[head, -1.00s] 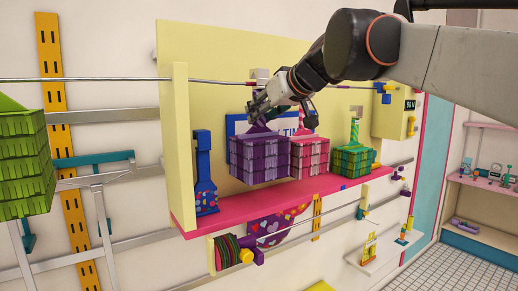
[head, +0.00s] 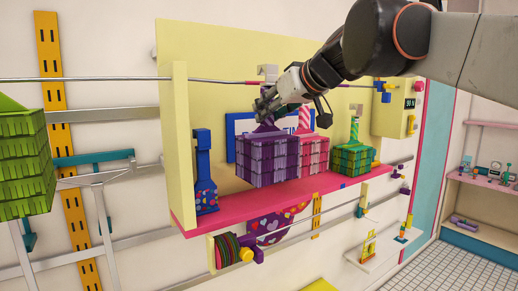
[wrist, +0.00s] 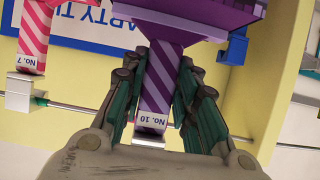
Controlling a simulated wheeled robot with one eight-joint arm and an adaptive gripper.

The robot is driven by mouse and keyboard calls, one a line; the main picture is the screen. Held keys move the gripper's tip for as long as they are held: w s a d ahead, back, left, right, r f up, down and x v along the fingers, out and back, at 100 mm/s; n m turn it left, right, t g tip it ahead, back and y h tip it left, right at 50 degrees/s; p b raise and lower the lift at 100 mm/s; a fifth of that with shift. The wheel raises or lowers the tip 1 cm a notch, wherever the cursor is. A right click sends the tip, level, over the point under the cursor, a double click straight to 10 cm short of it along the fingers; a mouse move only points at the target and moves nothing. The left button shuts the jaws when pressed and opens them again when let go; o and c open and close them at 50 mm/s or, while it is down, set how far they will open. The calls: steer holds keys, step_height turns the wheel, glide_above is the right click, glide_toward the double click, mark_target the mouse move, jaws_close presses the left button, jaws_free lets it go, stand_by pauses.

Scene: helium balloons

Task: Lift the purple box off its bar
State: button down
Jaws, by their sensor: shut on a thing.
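The purple plaid box (head: 265,160) hangs upright above the pink shelf, in front of the pink box. Its purple striped stem (wrist: 160,85) shows in the wrist view with a "No. 10" label. My gripper (head: 268,108) is shut on this stem; in the wrist view its fingers (wrist: 163,80) lie on both sides of it. A pale hook (head: 268,72) stands above my gripper, near the thin metal bar (head: 210,80). My gripper hides part of that area, and I cannot tell whether the hook touches the bar.
The pink box (head: 314,153) is close on the right, partly covered by the purple box. A green box (head: 353,160) hangs farther right. A blue spotted bottle shape (head: 205,175) stands left on the pink shelf (head: 300,190). A stacked green box (head: 25,160) is far left.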

mark_target(270, 118)
steer(key=s+d, duration=0.2)
steer(key=s, duration=0.1)
steer(key=shift+s+d, duration=0.15)
steer(key=shift+s, duration=0.05)
stand_by(0.5)
